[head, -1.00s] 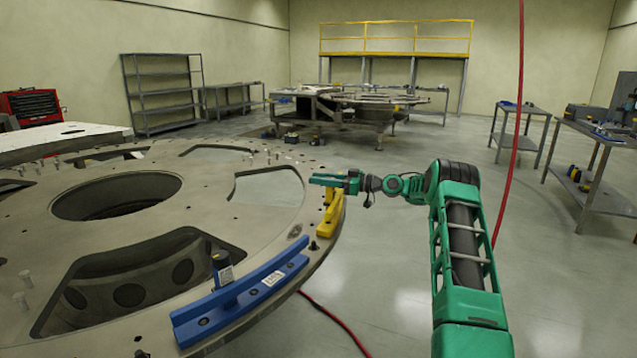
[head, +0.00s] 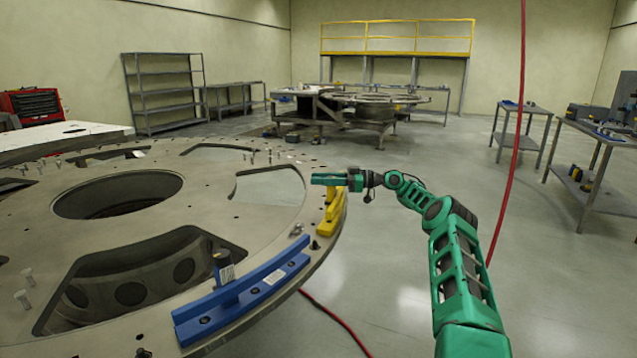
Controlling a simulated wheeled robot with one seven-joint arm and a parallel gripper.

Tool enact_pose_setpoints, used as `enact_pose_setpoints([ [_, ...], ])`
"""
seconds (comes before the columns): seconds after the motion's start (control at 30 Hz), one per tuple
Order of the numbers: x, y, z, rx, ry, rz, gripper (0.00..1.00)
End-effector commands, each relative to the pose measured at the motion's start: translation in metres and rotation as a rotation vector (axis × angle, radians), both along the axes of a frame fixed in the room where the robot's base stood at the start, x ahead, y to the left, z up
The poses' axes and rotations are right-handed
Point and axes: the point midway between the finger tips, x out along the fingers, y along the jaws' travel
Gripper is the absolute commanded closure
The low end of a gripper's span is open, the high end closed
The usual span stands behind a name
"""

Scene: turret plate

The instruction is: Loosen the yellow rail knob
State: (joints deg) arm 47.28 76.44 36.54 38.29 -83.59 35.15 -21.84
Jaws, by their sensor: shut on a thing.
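The yellow rail (head: 330,217) is fixed near the right rim of the large round turret plate (head: 125,165). My gripper (head: 322,179) is at the rail's far upper end, with its green jaws pointing left. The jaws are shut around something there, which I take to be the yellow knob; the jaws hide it. The arm reaches in from the right, outside the plate's rim.
Bolts stand on the plate. A red hose (head: 508,150) hangs to the right of my arm. Clear floor (head: 400,250) lies right of the plate.

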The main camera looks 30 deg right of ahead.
Motion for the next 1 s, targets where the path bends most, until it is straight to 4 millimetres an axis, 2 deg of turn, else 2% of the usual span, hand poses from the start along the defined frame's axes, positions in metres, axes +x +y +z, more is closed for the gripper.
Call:
enact_pose_setpoints([
  [0.63, 0.0024, -0.0051, 0.0002, 0.001, 0.002, 0.000, 0.93],
  [0.67, 0.0025, -0.0051, 0.0002, 0.001, 0.002, 0.000, 0.66],
  [0.7, 0.0024, -0.0052, 0.0002, 0.000, 0.002, 0.000, 0.57],
  [0.73, 0.0022, -0.0050, 0.0002, 0.001, 0.002, 0.001, 0.52],
  [1.0, 0.0013, -0.0028, 0.0001, 0.001, 0.001, 0.007, 0.52],
])
